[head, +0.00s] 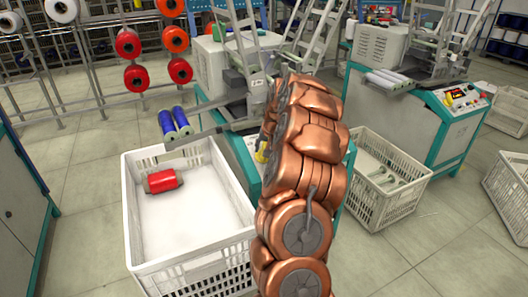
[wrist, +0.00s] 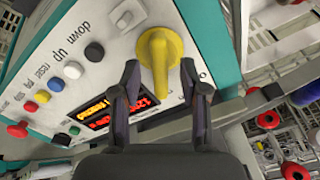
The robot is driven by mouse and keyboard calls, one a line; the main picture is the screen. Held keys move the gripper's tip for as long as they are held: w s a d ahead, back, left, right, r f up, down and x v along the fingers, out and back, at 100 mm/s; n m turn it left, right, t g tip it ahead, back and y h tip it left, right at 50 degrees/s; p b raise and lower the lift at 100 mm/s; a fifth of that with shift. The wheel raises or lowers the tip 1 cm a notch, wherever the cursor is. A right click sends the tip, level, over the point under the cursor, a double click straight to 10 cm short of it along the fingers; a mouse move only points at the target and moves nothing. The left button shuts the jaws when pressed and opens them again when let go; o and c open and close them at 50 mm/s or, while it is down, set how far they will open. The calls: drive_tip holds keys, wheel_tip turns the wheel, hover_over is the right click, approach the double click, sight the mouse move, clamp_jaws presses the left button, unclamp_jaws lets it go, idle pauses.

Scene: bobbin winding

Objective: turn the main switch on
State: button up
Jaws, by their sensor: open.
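The main switch is a yellow rotary knob (wrist: 158,50) on the white control panel (wrist: 112,22) in the wrist view. Its grip runs roughly up and down in the picture. My gripper (wrist: 160,68) is open, with one dark finger on each side of the knob and visible gaps between. I cannot tell how deep the fingertips reach around it. In the head view a small yellow part (head: 261,155) shows beside my copper arm, which hides the gripper and most of that panel.
A lit red and yellow display (wrist: 120,112) and several coloured buttons (wrist: 55,84) lie left of the knob. In the head view, a white crate (head: 128,205) with a red bobbin (head: 162,181) stands left of my arm. Another crate (head: 400,205) stands to the right.

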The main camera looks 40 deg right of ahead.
drive_tip(key=v, duration=0.9)
